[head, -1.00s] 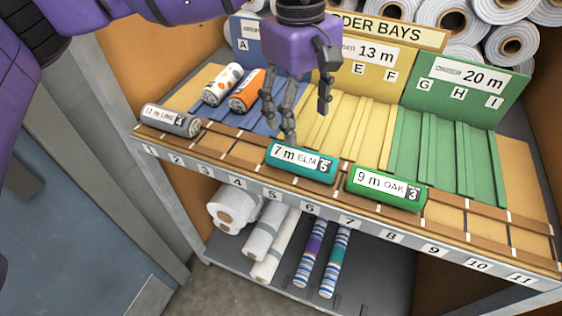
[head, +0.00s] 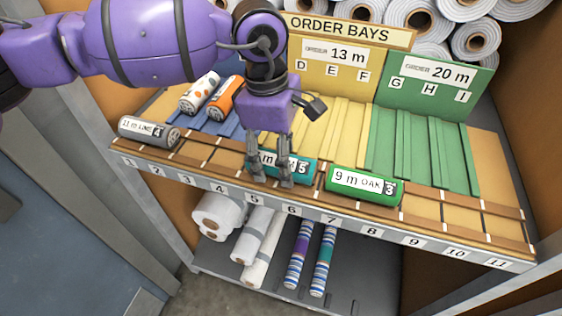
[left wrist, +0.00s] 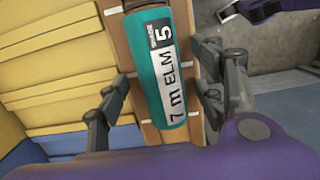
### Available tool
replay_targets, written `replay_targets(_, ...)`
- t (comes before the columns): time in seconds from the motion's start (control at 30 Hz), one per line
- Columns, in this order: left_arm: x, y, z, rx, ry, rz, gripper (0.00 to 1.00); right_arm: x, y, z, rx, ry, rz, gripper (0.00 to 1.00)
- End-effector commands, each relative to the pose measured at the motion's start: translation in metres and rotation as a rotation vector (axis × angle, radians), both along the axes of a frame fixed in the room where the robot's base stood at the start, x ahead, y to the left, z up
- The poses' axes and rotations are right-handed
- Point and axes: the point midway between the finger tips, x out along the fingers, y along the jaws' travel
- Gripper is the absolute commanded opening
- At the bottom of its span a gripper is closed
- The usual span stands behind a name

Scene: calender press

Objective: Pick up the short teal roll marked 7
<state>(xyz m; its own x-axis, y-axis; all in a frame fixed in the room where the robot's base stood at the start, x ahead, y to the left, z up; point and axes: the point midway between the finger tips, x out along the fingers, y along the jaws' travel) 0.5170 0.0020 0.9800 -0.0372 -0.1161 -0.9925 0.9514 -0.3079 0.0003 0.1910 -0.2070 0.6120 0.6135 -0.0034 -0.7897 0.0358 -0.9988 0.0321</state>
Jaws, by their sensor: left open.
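The short teal roll (head: 302,171) lies in the rail tray along the shelf front, above numbers 5 and 6. In the left wrist view the teal roll (left wrist: 162,70) reads "7 m ELM" with a dark 5 tag. My left gripper (head: 272,180) is open and low over the roll; its fingers hide part of the label in the head view. In the left wrist view the fingers of my left gripper (left wrist: 163,60) stand on both sides of the roll, with gaps visible. A purple and grey piece at that view's top right may be my right gripper, mostly cut off.
A green roll (head: 364,186) marked "9 m OAK" lies close on the right. A grey roll (head: 149,132) is at the tray's left end. White (head: 200,91) and orange (head: 224,98) rolls lie in the blue bay. The tray right of the green roll is empty.

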Motion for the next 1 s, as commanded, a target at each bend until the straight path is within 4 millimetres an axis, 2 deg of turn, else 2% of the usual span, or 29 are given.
replay_targets(0.27, -0.0003, -0.0003, -0.0049, 0.0, 0.001, 0.0, 0.62, -0.0017, -0.0005, -0.0016, -0.001, 0.004, 0.001, 0.4)
replay_targets(0.67, -0.0003, -0.0005, -0.0043, 0.0, 0.0, 0.0, 0.13, -0.0014, -0.0004, -0.0014, -0.001, 0.004, 0.001, 0.4)
replay_targets(1.0, 0.0004, -0.0008, 0.001, -0.001, -0.002, -0.001, 0.12, 0.0001, -0.0002, 0.0002, -0.001, 0.0, 0.001, 0.4)
